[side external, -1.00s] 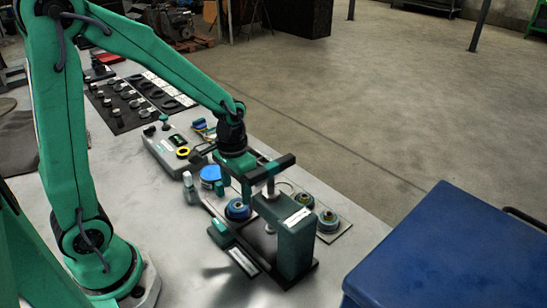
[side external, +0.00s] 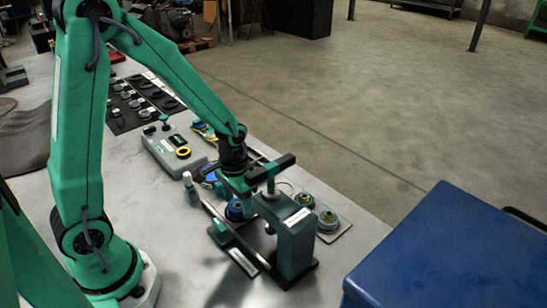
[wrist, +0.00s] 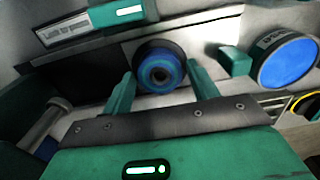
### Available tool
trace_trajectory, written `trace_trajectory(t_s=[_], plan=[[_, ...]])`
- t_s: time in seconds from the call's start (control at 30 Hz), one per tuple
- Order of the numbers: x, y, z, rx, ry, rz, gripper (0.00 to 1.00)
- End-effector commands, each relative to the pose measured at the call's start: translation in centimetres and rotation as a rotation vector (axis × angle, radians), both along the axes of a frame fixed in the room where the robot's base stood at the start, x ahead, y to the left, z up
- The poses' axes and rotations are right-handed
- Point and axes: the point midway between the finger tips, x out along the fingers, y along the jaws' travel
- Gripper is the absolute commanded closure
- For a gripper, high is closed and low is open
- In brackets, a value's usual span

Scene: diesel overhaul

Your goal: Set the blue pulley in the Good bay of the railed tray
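The blue pulley (side external: 235,211) sits on a dark surface left of a green stand with a black top arm. In the wrist view the pulley (wrist: 160,70) shows its blue rim and dark centre bore, lying between and beyond my fingers. My gripper (side external: 238,196) is just above it, fingers pointing down; in the wrist view its two green fingers (wrist: 161,78) are apart, one each side of the pulley. I cannot tell if they touch it. The tray's rails (side external: 222,222) run beside the pulley; the tray is partly hidden by my gripper and the stand.
The green stand (side external: 294,240) is close on the right. A round blue-faced piece with lettering (wrist: 288,62) is right in the wrist view. A grey box (side external: 172,150) and a small bottle (side external: 189,186) stand left.

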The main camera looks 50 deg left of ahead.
Motion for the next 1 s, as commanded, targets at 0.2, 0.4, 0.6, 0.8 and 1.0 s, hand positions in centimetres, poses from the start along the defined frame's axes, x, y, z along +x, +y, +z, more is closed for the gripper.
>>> trace_trajectory(t_s=[0.2, 0.4, 0.6, 0.8, 1.0], plan=[[0.0, 0.0, 0.1, 0.0, -0.001, 0.0, 0.74], [0.1, 0.0, 0.3, 0.0, -0.002, 0.0, 0.74], [0.1, 0.0, 1.1, 0.0, -0.003, 0.0, 0.74], [0.1, 0.0, 1.9, 0.0, -0.003, 0.0, 0.74], [0.1, 0.0, 2.7, 0.0, -0.003, 0.0, 0.74]])
